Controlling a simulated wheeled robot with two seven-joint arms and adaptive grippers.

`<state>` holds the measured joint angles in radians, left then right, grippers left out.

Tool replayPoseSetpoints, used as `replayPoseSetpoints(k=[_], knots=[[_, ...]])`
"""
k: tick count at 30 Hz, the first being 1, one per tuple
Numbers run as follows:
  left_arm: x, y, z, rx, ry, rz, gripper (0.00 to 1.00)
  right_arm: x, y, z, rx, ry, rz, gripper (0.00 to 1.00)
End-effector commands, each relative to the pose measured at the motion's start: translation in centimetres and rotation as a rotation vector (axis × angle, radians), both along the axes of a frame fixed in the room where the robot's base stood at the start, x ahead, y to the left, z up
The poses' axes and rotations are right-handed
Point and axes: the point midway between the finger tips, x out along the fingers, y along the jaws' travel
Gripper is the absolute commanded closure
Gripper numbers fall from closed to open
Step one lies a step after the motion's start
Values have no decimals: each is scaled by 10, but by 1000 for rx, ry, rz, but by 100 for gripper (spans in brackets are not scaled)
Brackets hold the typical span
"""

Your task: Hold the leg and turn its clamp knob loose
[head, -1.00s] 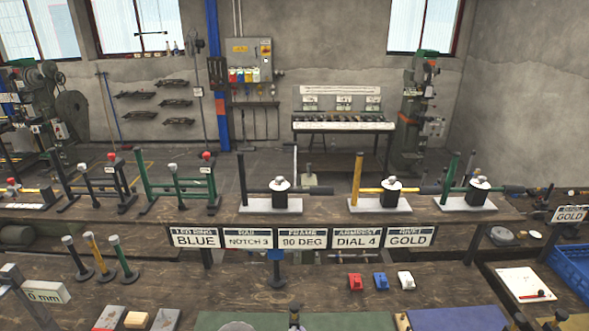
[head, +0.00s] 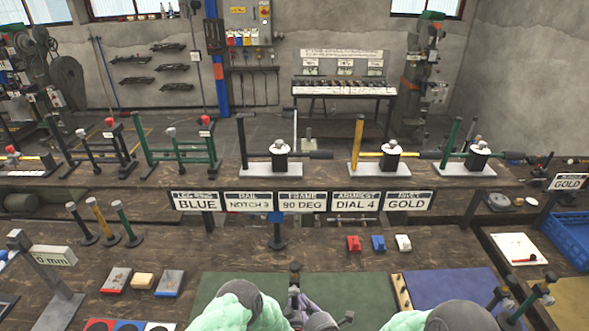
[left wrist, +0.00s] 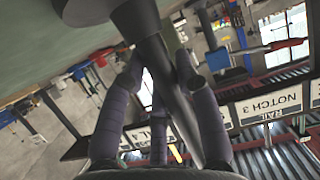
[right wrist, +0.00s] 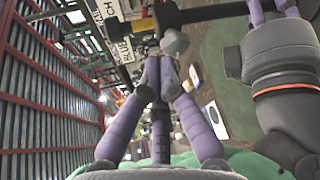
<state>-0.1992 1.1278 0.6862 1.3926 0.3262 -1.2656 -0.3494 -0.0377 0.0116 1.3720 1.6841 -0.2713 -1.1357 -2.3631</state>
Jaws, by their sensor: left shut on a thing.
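The leg (head: 295,278) is a dark post at the bottom middle of the head view. In the left wrist view the leg (left wrist: 152,55) runs between the purple fingers of my left gripper (left wrist: 165,75), which is shut on it. In the right wrist view the leg (right wrist: 210,14) crosses the top, with the left gripper's fingers around it. A grey clamp knob (right wrist: 175,42) sits beside it. My right gripper (right wrist: 160,72) has its fingertips close together just at the knob; whether they grip it is unclear. The head view hides most of the right gripper.
Three posts (head: 97,222) stand at left beside a gauge stand (head: 47,265). Red, blue and white small parts (head: 378,243) lie behind the green mat (head: 225,283). Signs (head: 303,201) hang on the rear bench, below several presses. A blue crate (head: 568,235) is at right.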

Motion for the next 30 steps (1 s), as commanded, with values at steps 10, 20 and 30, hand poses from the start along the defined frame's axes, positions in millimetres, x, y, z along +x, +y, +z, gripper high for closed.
replayPoseSetpoints(k=[10, 20, 30], knots=[[0, 0, 0, 0, -1, 1, 100, -27, 1, 0, 0, 2, 1, 100], [1, 0, 1, 0, -2, 1, 100, -27, 1, 0, 0, 0, 1, 100], [1, 0, 1, 0, -2, 0, 41, -27, 1, 0, 0, 0, 1, 100]])
